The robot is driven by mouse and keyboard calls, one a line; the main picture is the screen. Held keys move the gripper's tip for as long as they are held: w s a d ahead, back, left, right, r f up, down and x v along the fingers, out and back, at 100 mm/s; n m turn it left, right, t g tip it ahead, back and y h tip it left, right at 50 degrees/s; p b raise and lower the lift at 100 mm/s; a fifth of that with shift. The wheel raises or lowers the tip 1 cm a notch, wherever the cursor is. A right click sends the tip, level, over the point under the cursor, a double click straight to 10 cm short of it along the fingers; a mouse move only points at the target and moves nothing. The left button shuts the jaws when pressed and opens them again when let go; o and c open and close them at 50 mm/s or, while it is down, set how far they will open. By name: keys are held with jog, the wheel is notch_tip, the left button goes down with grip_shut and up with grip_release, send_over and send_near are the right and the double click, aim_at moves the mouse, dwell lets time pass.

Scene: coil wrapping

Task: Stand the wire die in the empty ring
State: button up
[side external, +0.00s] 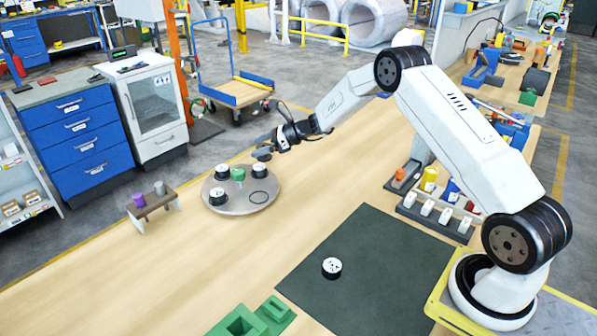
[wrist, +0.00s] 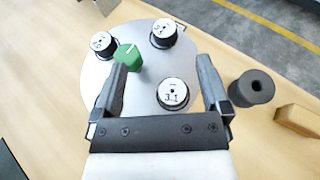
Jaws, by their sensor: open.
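A black die with a white top (side external: 332,268) stands alone on the dark green mat. The round grey turntable (side external: 233,205) carries three similar dies, which also show in the wrist view (wrist: 163,33), (wrist: 103,42), (wrist: 173,93). A green knob (side external: 238,175) stands at its middle. An empty dark ring (side external: 259,198) is marked on its front right part; in the wrist view I cannot make it out. My gripper (side external: 268,144) is open and empty, above the turntable's back right side. Its fingers (wrist: 165,85) stand apart in the wrist view, with one die visible between them.
A dark hollow cylinder (wrist: 252,87) and a brown block (wrist: 298,120) are beside the turntable. A small stand (side external: 152,203) with purple and grey cylinders is left of it. Green blocks (side external: 250,321) are at the front, a rack (side external: 435,215) near my base. Table between turntable and mat is clear.

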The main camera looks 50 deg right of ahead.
jog(key=shift+a, duration=0.1)
jog(key=s+a+r+n+g+h, duration=0.1)
jog(key=s+a+n+g+h, duration=0.2)
jog(key=s+n, duration=0.4)
jog(key=s+a+n+g, duration=0.4)
jog(key=s+a+n, duration=0.15)
jog(key=s, duration=0.35)
jog(key=s+a+r+n+h, duration=0.1)
jog(key=s+n+h, duration=0.4)
jog(key=s+n, duration=1)
jog(key=s, duration=0.4)
jog(key=shift+r+g+h, duration=0.3)
jog(key=shift+r+h, duration=0.05)
jog(key=shift+h, duration=0.05)
